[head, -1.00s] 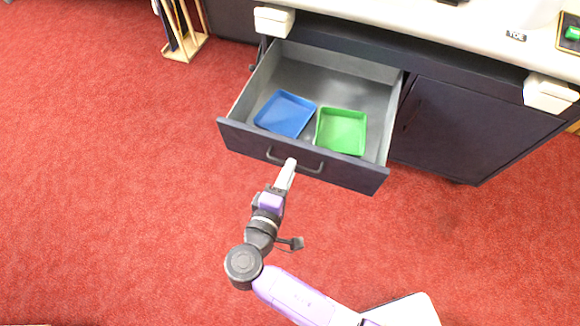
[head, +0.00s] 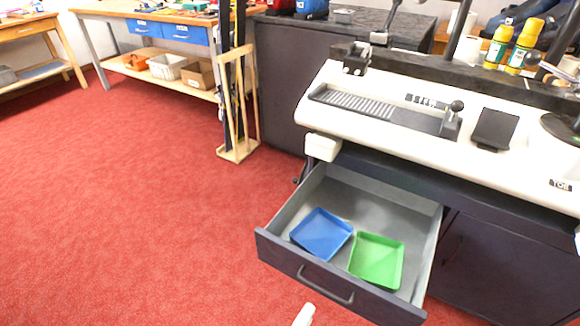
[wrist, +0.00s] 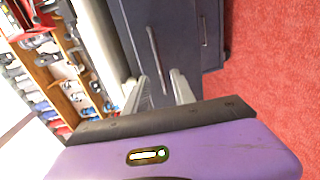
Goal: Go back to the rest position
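My gripper (wrist: 159,75) shows two pale fingers standing apart in the wrist view, with nothing held between them. In the head view only a pale fingertip part (head: 304,315) shows at the bottom edge, below the drawer handle (head: 326,287). In the wrist view the handle (wrist: 155,52) lies beyond the fingertips; I cannot tell the exact gap. The dark drawer (head: 280,250) stands pulled open under the bench. The rest of my arm is out of the head view.
A blue tray (head: 322,234) and a green tray (head: 377,260) lie in the drawer. The white-topped bench (head: 330,85) is above it. A wooden rack (head: 238,150) stands at the back. Red carpet (head: 130,200) is clear on the left.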

